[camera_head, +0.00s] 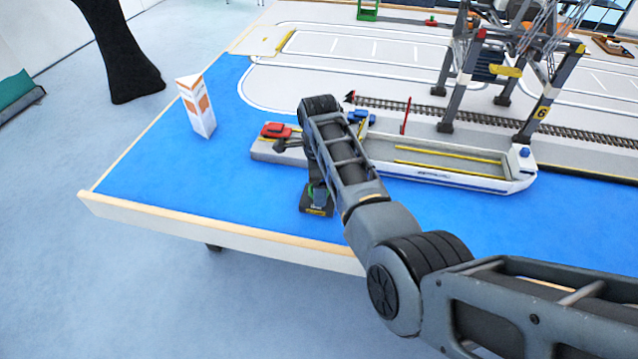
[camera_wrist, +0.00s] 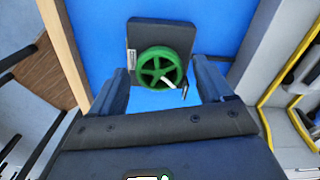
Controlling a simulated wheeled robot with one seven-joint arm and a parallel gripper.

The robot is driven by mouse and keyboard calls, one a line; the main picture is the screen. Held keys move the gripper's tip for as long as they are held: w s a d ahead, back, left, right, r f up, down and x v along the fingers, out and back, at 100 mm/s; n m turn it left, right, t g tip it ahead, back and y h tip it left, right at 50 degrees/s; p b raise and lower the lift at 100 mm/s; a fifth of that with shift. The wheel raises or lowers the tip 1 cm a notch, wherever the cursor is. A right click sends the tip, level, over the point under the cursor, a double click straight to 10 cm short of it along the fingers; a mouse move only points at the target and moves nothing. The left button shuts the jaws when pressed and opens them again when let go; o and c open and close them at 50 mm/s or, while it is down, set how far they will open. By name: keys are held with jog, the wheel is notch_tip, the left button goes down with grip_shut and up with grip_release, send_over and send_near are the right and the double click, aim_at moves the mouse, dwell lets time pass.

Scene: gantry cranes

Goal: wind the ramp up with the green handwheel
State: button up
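The green handwheel (camera_wrist: 162,67) sits on a dark block (camera_wrist: 146,32) on the blue surface. It has spokes and a pale crank handle (camera_wrist: 170,84) on its lower right. In the head view the block (camera_head: 317,211) stands near the table's front edge; only a bit of green shows beside my arm. My gripper (camera_wrist: 162,74) is open, its two fingers apart on the left and right of the wheel; I cannot tell whether either touches it. My arm hides the gripper in the head view. I cannot make out the ramp clearly.
A white and grey ship (camera_head: 440,178) lies behind the block, with a red car (camera_head: 276,130) at its left end and a blue car (camera_head: 361,117) near my arm. A gantry crane (camera_head: 538,110) stands at right. A white-orange carton (camera_head: 197,108) stands at left. Blue surface between is clear.

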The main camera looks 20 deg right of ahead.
jog(key=shift+r+b, duration=0.45)
jog(key=shift+r, duration=3.45)
